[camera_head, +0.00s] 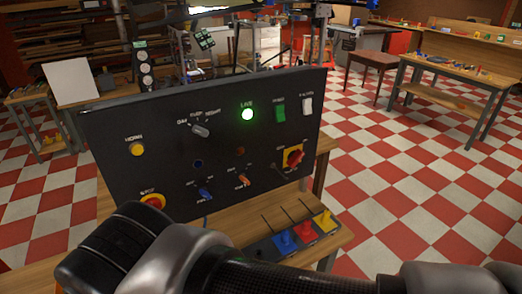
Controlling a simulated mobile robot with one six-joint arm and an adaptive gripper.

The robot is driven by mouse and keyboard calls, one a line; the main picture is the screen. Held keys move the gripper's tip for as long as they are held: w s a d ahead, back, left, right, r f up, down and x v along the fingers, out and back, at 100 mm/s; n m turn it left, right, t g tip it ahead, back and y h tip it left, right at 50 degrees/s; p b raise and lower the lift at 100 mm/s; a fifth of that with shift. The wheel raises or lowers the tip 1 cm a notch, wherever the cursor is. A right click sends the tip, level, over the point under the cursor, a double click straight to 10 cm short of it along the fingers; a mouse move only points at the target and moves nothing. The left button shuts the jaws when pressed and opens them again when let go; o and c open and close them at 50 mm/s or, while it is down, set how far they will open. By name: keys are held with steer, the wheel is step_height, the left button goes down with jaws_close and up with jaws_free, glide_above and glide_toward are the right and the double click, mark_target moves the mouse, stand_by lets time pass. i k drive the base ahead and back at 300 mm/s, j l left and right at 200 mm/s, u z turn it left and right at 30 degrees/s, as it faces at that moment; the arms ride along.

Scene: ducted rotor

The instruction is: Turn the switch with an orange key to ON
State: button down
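The switch with the orange key (243,180) is on the lower middle of a black upright control panel (110,118). Its orange key looks tilted, and the small labels around it are too blurred to read, so I cannot tell its position. A similar switch with a blue key (205,192) sits to its left. My own arm links cross the bottom of the view in front of the panel, apart from the orange key in the picture. My gripper's fingers are not visible.
The panel also carries a lit green lamp (247,114), a grey selector knob (200,130), a red rotary knob (294,157) on yellow, and a yellow-red button (153,202). Blue, red and yellow pieces (285,242) stand on the wooden bench at its lower right. Checkered floor lies open right.

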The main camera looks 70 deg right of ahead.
mark_target(241, 176)
steer(key=z, duration=1.85)
steer(key=l, duration=0.1)
